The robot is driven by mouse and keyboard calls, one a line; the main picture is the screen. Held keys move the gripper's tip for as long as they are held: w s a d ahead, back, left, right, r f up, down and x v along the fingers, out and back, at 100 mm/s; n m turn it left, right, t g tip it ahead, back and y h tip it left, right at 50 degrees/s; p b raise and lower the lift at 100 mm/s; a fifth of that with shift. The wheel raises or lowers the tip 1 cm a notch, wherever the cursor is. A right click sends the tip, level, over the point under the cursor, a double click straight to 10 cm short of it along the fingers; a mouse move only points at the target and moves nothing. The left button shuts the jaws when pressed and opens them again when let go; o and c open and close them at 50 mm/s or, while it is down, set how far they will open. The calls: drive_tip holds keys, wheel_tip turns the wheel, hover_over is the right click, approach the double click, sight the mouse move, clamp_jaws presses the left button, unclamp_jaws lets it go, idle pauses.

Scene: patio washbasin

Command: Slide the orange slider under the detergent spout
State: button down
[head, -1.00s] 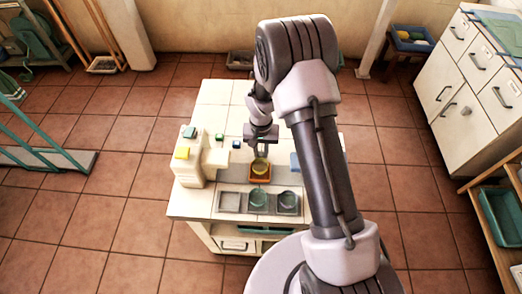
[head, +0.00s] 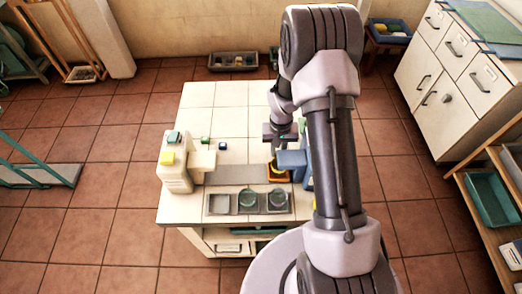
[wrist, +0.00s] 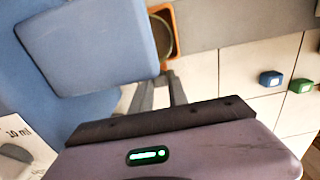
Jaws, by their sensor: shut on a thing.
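The orange slider (head: 270,178) stands at the right end of a grey strip (head: 232,175) on the tiled counter, with a round, yellowish-looking cup in it. It is close beside or partly under the blue dispenser (head: 293,160). In the wrist view, the slider's orange rim (wrist: 172,28) shows beside the blue dispenser's overhanging block (wrist: 88,42), which hides part of it. My gripper (head: 279,156) reaches down to the slider from behind and is shut on it. The fingers (wrist: 160,84) also show in the wrist view; their tips are hard to make out.
A cream dispenser (head: 174,180) with yellow and green blocks on top stands at the counter's left. A tray (head: 220,204) with two round dishes sits in front of the strip. Small green (head: 205,140) and blue (head: 222,146) blocks lie behind it. The strip's left part is clear.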

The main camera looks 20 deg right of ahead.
drive_tip(key=shift+d, duration=0.4)
drive_tip(key=c, duration=1.7)
unclamp_jaws()
drive_tip(key=o, duration=0.4)
drive_tip(key=shift+s+d, duration=0.15)
drive_tip(key=shift+d, duration=0.05)
drive_tip(key=shift+a, duration=0.1)
drive_tip(key=shift+r, duration=0.1)
wheel_tip(320, 180, up, 17)
drive_tip(key=p, duration=0.4)
drive_tip(key=shift+r, duration=0.15)
